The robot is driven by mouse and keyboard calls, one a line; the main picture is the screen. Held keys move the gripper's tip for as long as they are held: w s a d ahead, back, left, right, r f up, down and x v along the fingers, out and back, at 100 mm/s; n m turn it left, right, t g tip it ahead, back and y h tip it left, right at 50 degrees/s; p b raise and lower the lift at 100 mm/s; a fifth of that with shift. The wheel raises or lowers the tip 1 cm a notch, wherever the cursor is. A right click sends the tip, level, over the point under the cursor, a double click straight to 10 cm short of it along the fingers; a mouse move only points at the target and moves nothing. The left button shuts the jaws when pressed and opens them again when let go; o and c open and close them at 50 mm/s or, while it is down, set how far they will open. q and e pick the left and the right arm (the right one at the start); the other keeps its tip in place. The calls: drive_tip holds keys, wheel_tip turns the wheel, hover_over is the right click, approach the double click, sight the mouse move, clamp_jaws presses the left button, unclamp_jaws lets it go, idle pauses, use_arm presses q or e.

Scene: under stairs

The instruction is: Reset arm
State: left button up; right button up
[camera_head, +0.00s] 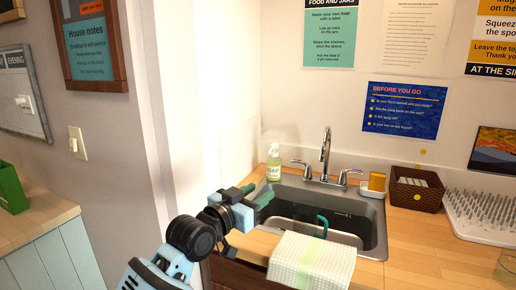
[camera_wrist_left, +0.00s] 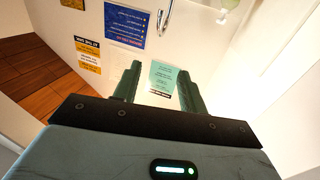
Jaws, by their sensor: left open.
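My left gripper (camera_head: 256,193) comes in from the lower left in the head view and hangs at the left edge of the sink (camera_head: 372,228). Its two green fingers (camera_wrist_left: 158,88) stand apart in the left wrist view, with nothing between them but the wall and posters behind. The gripper is open and empty. My right gripper is not in view.
A soap bottle (camera_head: 273,163) stands behind the gripper, beside the tap (camera_head: 325,155). A checked towel (camera_head: 312,262) hangs over the sink's front edge. A brown basket (camera_head: 416,189) and a drying rack (camera_head: 490,212) stand to the right. A wall corner (camera_head: 165,110) rises left of the sink.

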use_arm(q)
drive_tip(key=s+a+f+n+g+y, duration=0.1)
drive_tip(key=s+a+f+n+y, duration=0.15)
drive_tip(key=s+f, duration=0.55)
drive_tip(key=s+a+f+n+y+p, duration=0.1)
drive_tip(key=s+a+f, duration=0.3)
drive_tip(key=f, duration=0.9)
drive_tip(key=s+a+f+n+g+y, duration=0.15)
drive_tip(key=s+a+f, duration=0.35)
drive_tip(key=f, duration=0.5)
drive_tip(key=s+a+f+g+y, duration=0.1)
drive_tip(key=s+f, duration=0.3)
drive_tip(key=s, duration=0.6)
drive_tip(key=s+a+f+g+y, duration=0.1)
drive_tip(key=s+a+f, duration=0.3)
drive_tip(key=s, duration=0.6)
drive_tip(key=s+a+f+g+y, duration=0.1)
drive_tip(key=s+a+f+y, duration=0.1)
drive_tip(key=s, duration=0.8)
drive_tip(key=shift+a+f+n+p, duration=0.3)
drive_tip(key=shift+a+f+p, duration=0.25)
drive_tip(key=shift+f, duration=0.4)
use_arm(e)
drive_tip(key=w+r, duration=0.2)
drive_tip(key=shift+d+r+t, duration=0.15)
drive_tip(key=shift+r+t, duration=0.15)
